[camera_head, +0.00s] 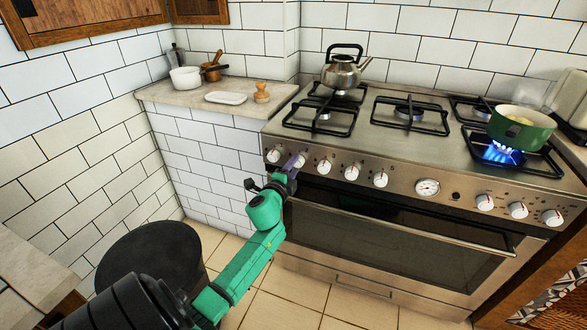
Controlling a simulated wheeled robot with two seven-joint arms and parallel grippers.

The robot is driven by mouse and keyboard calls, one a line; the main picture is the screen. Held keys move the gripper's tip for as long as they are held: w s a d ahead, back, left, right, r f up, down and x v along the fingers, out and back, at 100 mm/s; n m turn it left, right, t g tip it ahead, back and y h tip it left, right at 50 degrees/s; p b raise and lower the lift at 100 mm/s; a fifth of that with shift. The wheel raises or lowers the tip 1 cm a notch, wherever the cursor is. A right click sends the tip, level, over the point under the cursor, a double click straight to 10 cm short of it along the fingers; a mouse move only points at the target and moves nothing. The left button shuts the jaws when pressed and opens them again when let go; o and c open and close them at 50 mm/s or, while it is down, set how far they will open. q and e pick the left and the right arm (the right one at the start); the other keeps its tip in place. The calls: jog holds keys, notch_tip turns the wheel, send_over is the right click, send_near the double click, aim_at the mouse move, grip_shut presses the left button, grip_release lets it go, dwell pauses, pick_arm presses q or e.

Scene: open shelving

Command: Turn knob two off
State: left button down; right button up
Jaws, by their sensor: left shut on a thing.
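A steel stove (440,215) has a row of white knobs along its front panel. My left gripper (294,164) is at the panel and shut on the second knob from the left (301,160), which is mostly hidden by the fingers. The leftmost knob (274,155) shows just left of the gripper, and the third knob (324,166) just right of it. The held knob's angle cannot be made out. My right gripper is not in view.
A kettle (342,72) sits on a back left burner. An oven handle (400,229) runs below the knobs. A counter (196,95) with a white dish is left.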

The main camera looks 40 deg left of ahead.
pick_arm(q)
jog(key=m, duration=0.5)
jog(key=shift+d+y+b, duration=0.1)
jog(key=shift+y+b, duration=0.2)
jog(key=m, duration=0.5)
jog(key=shift+d+m, duration=0.1)
jog(key=shift+m, duration=0.3)
jog(key=shift+y, duration=0.3)
jog(key=shift+c, duration=1.8)
grip_release()
